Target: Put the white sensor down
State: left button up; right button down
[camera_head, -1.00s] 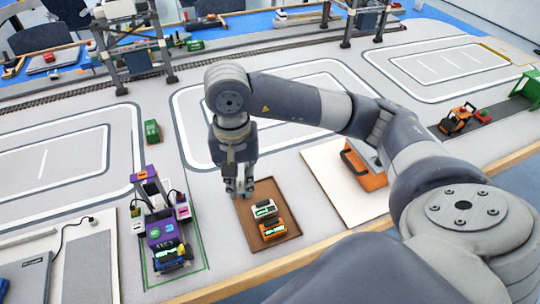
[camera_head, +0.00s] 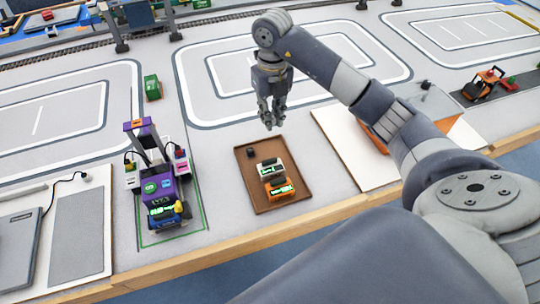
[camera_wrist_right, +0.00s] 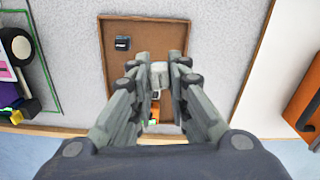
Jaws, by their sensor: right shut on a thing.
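My right gripper (camera_head: 270,122) hangs with its fingers down, above and beyond the back edge of the brown tray in the head view. In the right wrist view (camera_wrist_right: 158,78) its fingertips are shut on a small white block, the white sensor (camera_wrist_right: 158,74). The sensor is hard to make out in the head view. The brown tray (camera_head: 250,185) holds a small dark cube (camera_head: 251,152), a white device with a green display (camera_head: 269,168) and an orange device (camera_head: 280,188). My left gripper is out of view.
A purple wheeled vehicle (camera_head: 158,186) stands left of the tray inside a green outline. A white board (camera_head: 345,165) with an orange-and-grey item lies to the right, partly behind my arm. A green block (camera_head: 152,87) stands farther back. Floor around the tray is mostly clear.

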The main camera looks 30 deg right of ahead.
aim_at(273, 149)
jog(key=shift+d+f+m, duration=0.2)
jog(key=shift+f+m, duration=0.15)
jog(key=shift+m, duration=0.15)
jog(key=shift+d+f, duration=0.1)
jog(key=shift+f, duration=0.2)
jog(key=shift+m, duration=0.3)
notch_tip(273, 149, down, 9)
jog(key=shift+r+p, duration=0.1)
jog(key=shift+p, duration=0.4)
jog(key=shift+w+f, duration=0.1)
jog(key=shift+f, duration=0.2)
jog(key=shift+f, duration=0.2)
jog(key=c, duration=1.5)
grip_release()
jog(key=shift+c, duration=0.2)
jog(key=shift+r, duration=0.1)
